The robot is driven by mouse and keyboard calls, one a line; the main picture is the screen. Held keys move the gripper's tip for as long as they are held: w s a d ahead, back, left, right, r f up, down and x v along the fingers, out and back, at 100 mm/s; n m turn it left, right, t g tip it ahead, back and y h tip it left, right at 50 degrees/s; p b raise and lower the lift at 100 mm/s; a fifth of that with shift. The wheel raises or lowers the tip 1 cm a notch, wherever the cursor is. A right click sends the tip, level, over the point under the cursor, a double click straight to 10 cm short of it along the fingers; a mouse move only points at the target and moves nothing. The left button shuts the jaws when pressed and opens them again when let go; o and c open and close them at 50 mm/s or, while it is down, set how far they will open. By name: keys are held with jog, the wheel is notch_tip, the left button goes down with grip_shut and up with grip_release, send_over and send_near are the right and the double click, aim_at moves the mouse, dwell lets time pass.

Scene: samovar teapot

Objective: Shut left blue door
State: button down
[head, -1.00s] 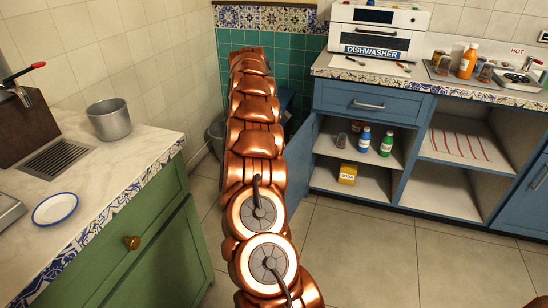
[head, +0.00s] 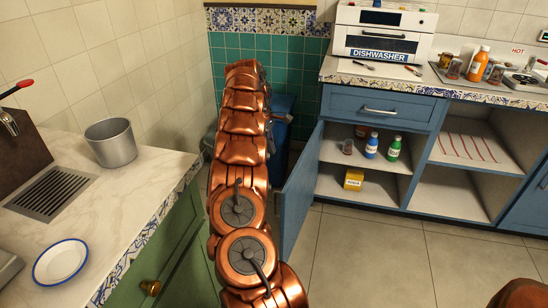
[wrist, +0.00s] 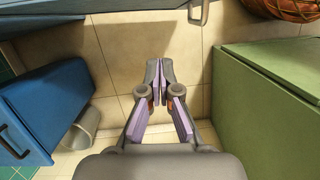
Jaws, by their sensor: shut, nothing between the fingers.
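The left blue door (head: 299,190) stands open at the left end of the blue counter, swung out toward me, just right of my copper arm in the head view. In the wrist view, a dark blue panel that looks like this door (wrist: 90,18) runs along the top edge, with a metal handle (wrist: 198,12) at its right end. My gripper (wrist: 158,64) is shut and empty, its tips pointing toward that panel with floor showing between. They look apart.
A green cabinet (wrist: 265,95) is close on the right in the wrist view. A blue box (wrist: 45,115) and a grey bin (wrist: 85,125) stand on the left. The open shelves hold bottles and a yellow box (head: 353,179). Floor right of the door is clear.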

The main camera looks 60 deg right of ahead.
jog(key=s+d+f+b, duration=0.1)
jog(key=s+f, duration=0.5)
jog(key=f, duration=0.3)
jog(key=shift+s+d+b, duration=0.3)
jog(key=shift+d, duration=0.1)
jog(key=shift+s, duration=0.15)
